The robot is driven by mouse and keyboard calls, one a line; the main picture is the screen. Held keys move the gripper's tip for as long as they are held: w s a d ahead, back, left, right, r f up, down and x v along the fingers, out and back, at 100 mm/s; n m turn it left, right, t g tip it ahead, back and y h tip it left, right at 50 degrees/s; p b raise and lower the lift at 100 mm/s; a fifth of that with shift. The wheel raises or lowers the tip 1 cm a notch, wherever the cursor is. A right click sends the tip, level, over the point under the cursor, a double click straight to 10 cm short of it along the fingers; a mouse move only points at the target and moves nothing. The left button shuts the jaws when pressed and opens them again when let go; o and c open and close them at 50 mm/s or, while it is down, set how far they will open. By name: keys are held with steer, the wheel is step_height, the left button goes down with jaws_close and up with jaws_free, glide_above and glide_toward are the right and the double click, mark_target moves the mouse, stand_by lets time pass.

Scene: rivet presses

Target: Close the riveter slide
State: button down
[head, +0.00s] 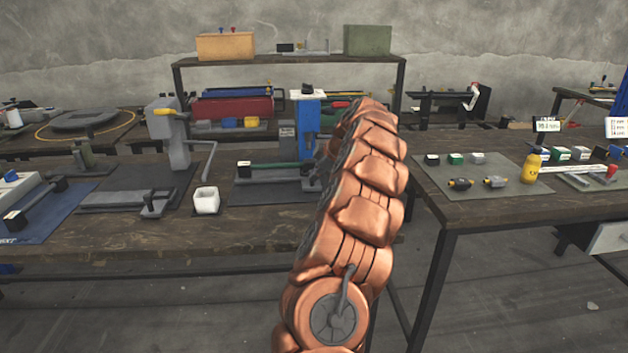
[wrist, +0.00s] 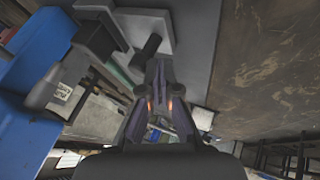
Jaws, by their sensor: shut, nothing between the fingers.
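The blue riveter (head: 306,125) stands on the middle table, with a green rail (head: 275,165) running left from it to a small dark-topped block (head: 245,170). A grey slide part (head: 311,183) shows at its foot, partly covered by my copper arm. In the wrist view the blue body (wrist: 28,85) is at left, and a grey slide block (wrist: 135,25) with a dark knob (wrist: 148,48) is at the top. My gripper (wrist: 160,68) is shut and empty, its tips close to the knob; contact cannot be told. My arm hides the gripper in the head view.
The right table (head: 470,215) holds small blocks and a yellow bottle (head: 531,168). Bare wood (wrist: 265,65) lies right of the plate in the wrist view.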

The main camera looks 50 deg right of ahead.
steer(key=shift+w+d, duration=1.25)
steer(key=shift+d, duration=0.1)
steer(key=shift+w, duration=0.1)
steer(key=shift+s+a+f+b, duration=0.15)
steer(key=shift+s+a+b, duration=0.25)
steer(key=shift+b, duration=0.4)
steer(key=s+a+b, duration=0.1)
steer(key=b, duration=0.2)
steer(key=shift+s+a, duration=0.35)
steer(key=shift+s, duration=0.05)
steer(key=v, duration=1)
steer(key=shift+r+p, duration=0.25)
steer(key=shift+p, duration=0.1)
steer(key=shift+s+a, duration=0.15)
steer(key=shift+a, duration=0.05)
